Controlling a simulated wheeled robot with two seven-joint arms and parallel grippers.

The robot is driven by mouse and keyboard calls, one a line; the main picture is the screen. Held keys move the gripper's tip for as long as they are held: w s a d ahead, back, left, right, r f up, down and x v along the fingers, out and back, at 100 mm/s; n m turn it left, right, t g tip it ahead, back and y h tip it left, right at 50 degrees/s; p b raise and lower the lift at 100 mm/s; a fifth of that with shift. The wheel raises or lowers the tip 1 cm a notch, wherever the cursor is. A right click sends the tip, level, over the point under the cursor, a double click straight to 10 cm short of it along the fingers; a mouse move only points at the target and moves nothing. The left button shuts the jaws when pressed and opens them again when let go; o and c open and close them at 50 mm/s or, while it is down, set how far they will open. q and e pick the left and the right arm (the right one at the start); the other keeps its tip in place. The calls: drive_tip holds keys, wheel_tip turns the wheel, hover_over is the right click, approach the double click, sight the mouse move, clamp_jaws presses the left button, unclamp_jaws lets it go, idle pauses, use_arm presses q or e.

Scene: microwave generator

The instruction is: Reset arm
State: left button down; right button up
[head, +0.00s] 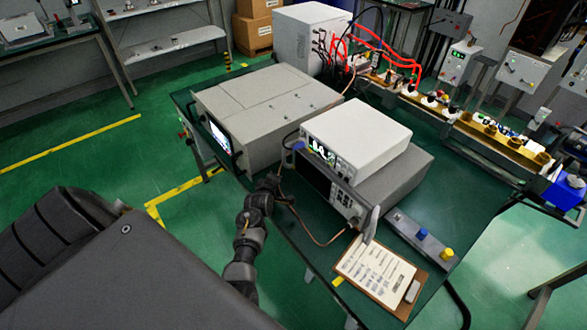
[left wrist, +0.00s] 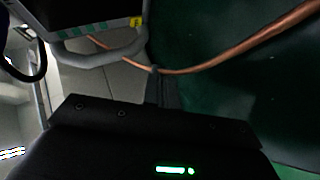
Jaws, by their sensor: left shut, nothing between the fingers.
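My left arm reaches up from the lower middle of the head view, and its gripper (head: 272,184) is beside the front left of the stacked instruments. In the left wrist view the gripper (left wrist: 160,72) has its fingers together with nothing held. A copper-coloured cable (left wrist: 215,62) passes just beyond the fingertips; I cannot tell whether it touches them. A grey instrument handle (left wrist: 105,48) is at the upper left of that view. My right gripper is not in view.
A white instrument (head: 355,135) sits on a larger grey one (head: 400,178) on the dark table (head: 470,215). A big grey box with a screen (head: 265,105) stands left of them. A clipboard (head: 380,272) and a button panel (head: 422,238) are at the front. Green floor is open at left.

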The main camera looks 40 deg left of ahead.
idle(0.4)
use_arm(q)
drive_tip(key=s+d+m, duration=0.1)
drive_tip(key=s+m, duration=0.1)
drive_tip(key=s+d+m+g+h, duration=0.1)
drive_tip(key=s+m, duration=0.1)
drive_tip(key=s+d+r+m, duration=0.1)
drive_tip(key=s+m, duration=0.1)
drive_tip(key=shift+s+d+m+g, duration=0.15)
drive_tip(key=shift+s+m+g, duration=0.15)
drive_tip(key=shift+g, duration=0.1)
drive_tip(key=s+d+r+m+g+h, duration=0.25)
drive_tip(key=s+d+m, duration=0.55)
drive_tip(key=s, duration=0.5)
drive_tip(key=s+d+r+m+g+h, duration=0.2)
drive_tip(key=s+d+r+m+g, duration=0.2)
drive_tip(key=s+d+m, duration=0.55)
drive_tip(key=s+f+n+g+b, duration=0.1)
drive_tip(key=s+f, duration=0.2)
drive_tip(key=f, duration=1.1)
drive_tip(key=s+f+n+g+b, duration=0.1)
drive_tip(key=s+f+n+b, duration=0.1)
drive_tip(key=f, duration=1.2)
drive_tip(key=s+a+f+b, duration=0.1)
drive_tip(key=s+a+f, duration=0.1)
drive_tip(key=s+f, duration=1.4)
wheel_tip(320, 180, down, 3)
drive_tip(key=shift+s+a+g+b, duration=0.3)
drive_tip(key=shift+s+a+g, duration=0.05)
